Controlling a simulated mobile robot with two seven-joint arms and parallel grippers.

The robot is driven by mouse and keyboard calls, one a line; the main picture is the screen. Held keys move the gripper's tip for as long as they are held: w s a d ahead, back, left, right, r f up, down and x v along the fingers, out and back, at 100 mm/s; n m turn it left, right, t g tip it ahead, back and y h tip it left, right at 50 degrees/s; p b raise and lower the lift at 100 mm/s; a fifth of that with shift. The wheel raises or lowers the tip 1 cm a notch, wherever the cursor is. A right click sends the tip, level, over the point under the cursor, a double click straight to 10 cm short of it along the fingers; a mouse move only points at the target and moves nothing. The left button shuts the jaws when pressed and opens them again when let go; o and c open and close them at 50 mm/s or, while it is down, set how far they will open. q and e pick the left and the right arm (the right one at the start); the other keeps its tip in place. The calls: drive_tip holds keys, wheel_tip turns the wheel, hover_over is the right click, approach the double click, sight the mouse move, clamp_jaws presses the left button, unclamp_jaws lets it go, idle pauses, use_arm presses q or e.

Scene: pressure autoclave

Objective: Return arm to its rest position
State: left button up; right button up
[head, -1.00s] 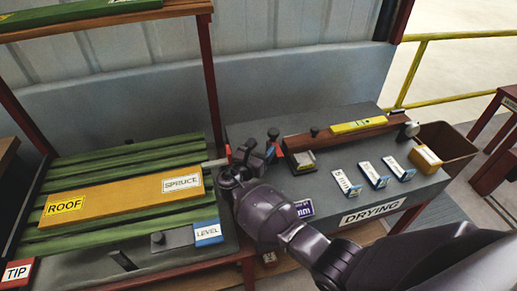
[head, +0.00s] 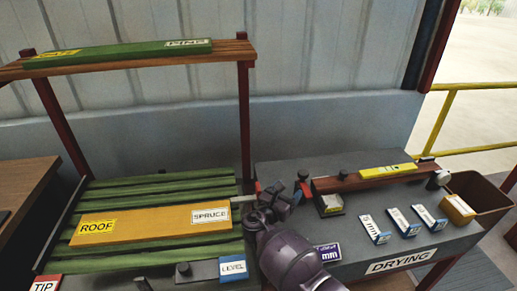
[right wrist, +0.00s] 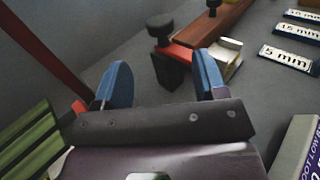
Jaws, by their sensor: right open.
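My right gripper (head: 272,194) is in the head view, between the green slatted rack (head: 160,184) and the grey drying bench (head: 350,246). Its arm comes up from the bottom of the picture. In the right wrist view the two blue fingers (right wrist: 163,82) stand wide apart with nothing between them. Beyond them is a clamp with a black knob (right wrist: 160,27) and a red part, apart from the fingers as far as I can tell. My left gripper is not in view.
An orange board (head: 150,225) marked ROOF and SPRUCE lies on the rack. A green board (head: 120,53) lies on the shelf above. The bench holds a brown beam (head: 345,183), a yellow level (head: 387,171) and several mm blocks (head: 375,230). A brown bin (head: 478,190) stands at right.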

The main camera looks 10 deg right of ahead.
drive_tip(key=w+a+m+t+y, duration=0.2)
drive_tip(key=w+a+m+y, duration=0.1)
drive_tip(key=a+m+y, duration=0.45)
drive_tip(key=s+d+f+m+y, duration=0.2)
drive_tip(key=s+m, duration=0.3)
drive_tip(key=s, duration=0.6)
drive_tip(key=s+d+f+m+g+y, duration=0.1)
drive_tip(key=s+d+f+m, duration=0.3)
drive_tip(key=s, duration=0.8)
drive_tip(key=s+d+f+m+y, duration=0.3)
drive_tip(key=s+d+m, duration=0.2)
drive_tip(key=s+m, duration=0.3)
drive_tip(key=s, duration=0.3)
drive_tip(key=shift+s+d+f+g, duration=0.15)
drive_tip(key=shift+s+d+g, duration=0.15)
drive_tip(key=shift+g, duration=0.1)
drive_tip(key=shift+m, duration=0.25)
